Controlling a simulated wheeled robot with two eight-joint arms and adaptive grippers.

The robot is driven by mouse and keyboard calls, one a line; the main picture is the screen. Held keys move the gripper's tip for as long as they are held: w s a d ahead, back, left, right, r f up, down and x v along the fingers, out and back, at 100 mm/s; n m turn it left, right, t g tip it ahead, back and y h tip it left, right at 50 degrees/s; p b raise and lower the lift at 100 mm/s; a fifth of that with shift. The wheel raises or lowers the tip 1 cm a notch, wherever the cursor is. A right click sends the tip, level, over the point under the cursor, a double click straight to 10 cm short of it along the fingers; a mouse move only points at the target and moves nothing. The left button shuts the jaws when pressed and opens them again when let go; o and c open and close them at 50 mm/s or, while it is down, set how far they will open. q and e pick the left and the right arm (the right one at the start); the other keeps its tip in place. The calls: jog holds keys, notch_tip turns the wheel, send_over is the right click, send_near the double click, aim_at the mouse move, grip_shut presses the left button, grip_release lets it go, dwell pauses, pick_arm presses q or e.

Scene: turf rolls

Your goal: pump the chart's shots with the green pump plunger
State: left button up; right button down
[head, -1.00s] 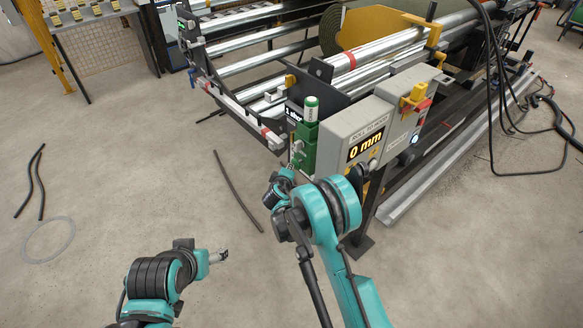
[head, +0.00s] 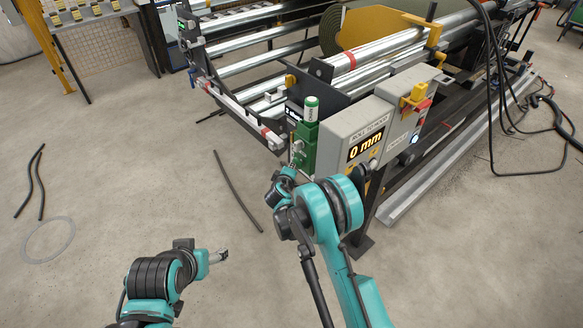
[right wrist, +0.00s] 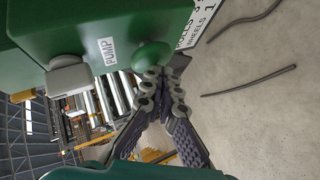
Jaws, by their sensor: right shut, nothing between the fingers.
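The green pump box (head: 303,148) is fixed at the left end of the grey control box, with a green and white cylinder on top. In the right wrist view the box (right wrist: 60,25) carries a PUMP label and a rounded green plunger knob (right wrist: 152,55). My right gripper (right wrist: 158,76) is shut and empty, its fingertips right at the knob; I cannot tell whether they touch. In the head view this gripper (head: 290,168) is small beside the box. A white chart plate (right wrist: 188,28) with text on rolls and wheels is partly cut off. My left gripper (head: 219,256) hangs over bare floor, its jaws unclear.
The grey control box (head: 352,119) has a display reading 0 mm and a yellow-red switch. Behind it stands the roller machine (head: 265,62) with a turf roll. Dark strips (head: 238,190) and a pale ring (head: 49,240) lie on the floor. Black cables (head: 490,95) hang at right.

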jog(key=shift+s+a, duration=1)
jog(key=shift+a, duration=0.3)
jog(key=s+a, duration=0.1)
jog(key=a, duration=0.1)
jog(key=s+a, duration=0.2)
jog(key=shift+a, duration=0.1)
dwell(0.6)
